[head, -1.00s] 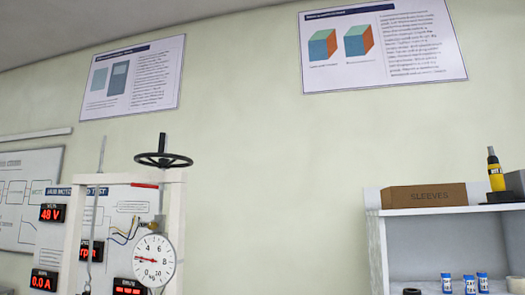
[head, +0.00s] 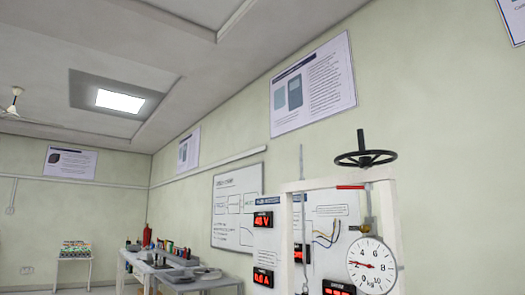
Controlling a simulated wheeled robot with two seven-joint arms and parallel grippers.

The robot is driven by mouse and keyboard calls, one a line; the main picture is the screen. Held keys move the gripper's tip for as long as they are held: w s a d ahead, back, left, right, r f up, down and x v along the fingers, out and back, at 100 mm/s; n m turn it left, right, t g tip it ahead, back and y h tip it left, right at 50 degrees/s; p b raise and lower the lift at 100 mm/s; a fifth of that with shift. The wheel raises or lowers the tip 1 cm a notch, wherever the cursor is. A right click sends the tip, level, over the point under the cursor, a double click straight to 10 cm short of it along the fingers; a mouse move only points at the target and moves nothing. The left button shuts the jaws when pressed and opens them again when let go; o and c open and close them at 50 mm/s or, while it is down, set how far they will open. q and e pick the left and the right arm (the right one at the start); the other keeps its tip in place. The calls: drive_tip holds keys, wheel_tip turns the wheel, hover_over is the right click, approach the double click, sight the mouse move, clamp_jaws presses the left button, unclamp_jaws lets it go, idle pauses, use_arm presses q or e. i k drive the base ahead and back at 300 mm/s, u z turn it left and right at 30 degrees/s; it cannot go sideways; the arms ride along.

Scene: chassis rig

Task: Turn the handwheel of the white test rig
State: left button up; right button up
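The white test rig (head: 391,220) stands at the right of the head view, its lower part cut off by the bottom edge. Its black handwheel (head: 365,158) lies flat on a vertical shaft above the top beam, with a knob standing up on its rim. A round white dial (head: 372,266) marked in kg hangs below the beam under a brass-coloured fitting. A red bar (head: 351,187) shows on the beam. Neither of my grippers is in view, and nothing touches the handwheel.
Behind the rig is a panel with red displays (head: 263,220) and wires. A whiteboard (head: 235,207) hangs on the wall. Further left are a bench (head: 190,284) with tools, a red fire extinguisher (head: 147,235) and a small table (head: 74,260).

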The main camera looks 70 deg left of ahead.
sight(365, 162)
drive_tip(key=u, duration=2.15)
